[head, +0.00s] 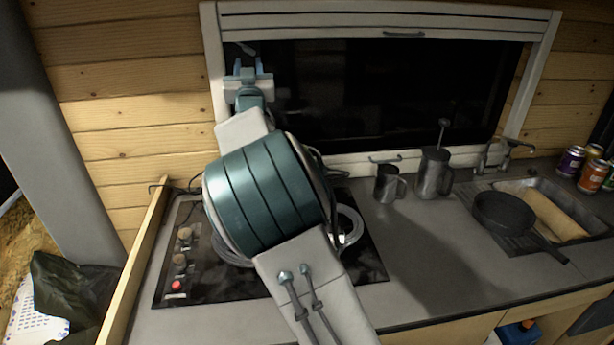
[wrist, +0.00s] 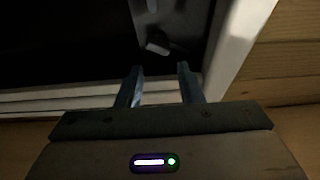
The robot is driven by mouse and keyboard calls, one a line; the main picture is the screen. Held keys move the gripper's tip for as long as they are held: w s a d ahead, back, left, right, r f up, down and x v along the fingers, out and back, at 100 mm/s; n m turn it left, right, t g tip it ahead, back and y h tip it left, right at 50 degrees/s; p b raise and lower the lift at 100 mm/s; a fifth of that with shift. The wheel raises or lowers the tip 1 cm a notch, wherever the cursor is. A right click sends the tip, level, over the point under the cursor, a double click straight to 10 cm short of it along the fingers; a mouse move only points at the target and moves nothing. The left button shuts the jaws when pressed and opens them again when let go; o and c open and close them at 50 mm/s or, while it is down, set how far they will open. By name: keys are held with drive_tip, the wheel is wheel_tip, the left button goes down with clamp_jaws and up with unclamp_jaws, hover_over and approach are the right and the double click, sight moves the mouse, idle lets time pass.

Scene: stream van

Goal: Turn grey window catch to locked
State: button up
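The grey window catch (wrist: 158,43) shows in the wrist view as a small lever in front of a grey plate, near the corner of the dark window pane. In the head view a small grey lever (head: 245,48) shows at the window's upper left, just above my gripper (head: 249,67). My gripper also shows in the wrist view (wrist: 160,70), with its two bluish fingers apart and nothing between them. The catch lies just beyond the fingertips, roughly in line with the gap. I cannot tell whether they touch.
The white window frame (head: 212,70) runs close beside my gripper. My arm covers part of the stove (head: 205,285). A mug (head: 388,184), a jug (head: 433,174) and a frying pan (head: 503,212) stand to the right on the worktop.

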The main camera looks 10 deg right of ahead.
drive_tip(key=s+d+f+g+b, duration=0.1)
drive_tip(key=s+d+f+g, duration=0.4)
drive_tip(key=s+f, duration=0.4)
drive_tip(key=s+d+f+g+y+b, duration=0.1)
drive_tip(key=s+d+f+g, duration=0.4)
drive_tip(key=s+f, duration=0.4)
drive_tip(key=shift+s+d+g+y, duration=0.35)
drive_tip(key=shift+s+d, duration=0.3)
drive_tip(key=shift+s, duration=0.4)
drive_tip(key=shift+o, duration=0.3)
